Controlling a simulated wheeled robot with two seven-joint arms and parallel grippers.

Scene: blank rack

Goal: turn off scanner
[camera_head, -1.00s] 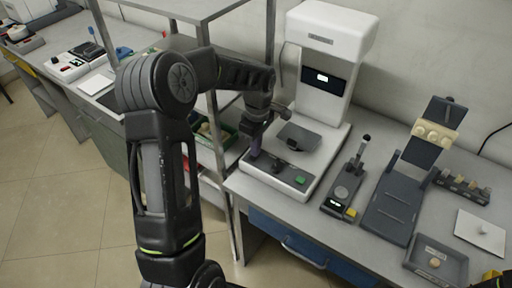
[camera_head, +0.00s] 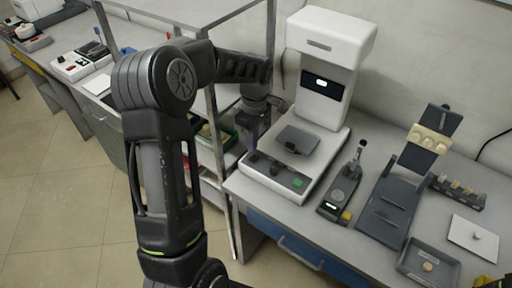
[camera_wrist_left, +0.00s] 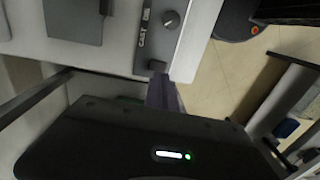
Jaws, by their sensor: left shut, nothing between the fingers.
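The scanner (camera_head: 322,110) is a tall white machine at the back of the bench, with a lit display (camera_head: 322,83) on its column. Its base has a dark front control strip (camera_head: 276,173) with knobs and a green button (camera_head: 299,183). My left gripper (camera_head: 251,145) is shut and empty at the left end of that strip. In the left wrist view its fingertips (camera_wrist_left: 160,84) sit close to a small dark switch (camera_wrist_left: 157,65), beside a round knob (camera_wrist_left: 170,19). I cannot tell whether they touch it. My right gripper does not show clearly.
A small dark device (camera_head: 340,194) with a yellow button and a dark stand (camera_head: 395,198) are right of the scanner. A tray (camera_head: 429,263) and a white plate (camera_head: 473,239) lie farther right. A metal shelf rack (camera_head: 219,150) stands close at left.

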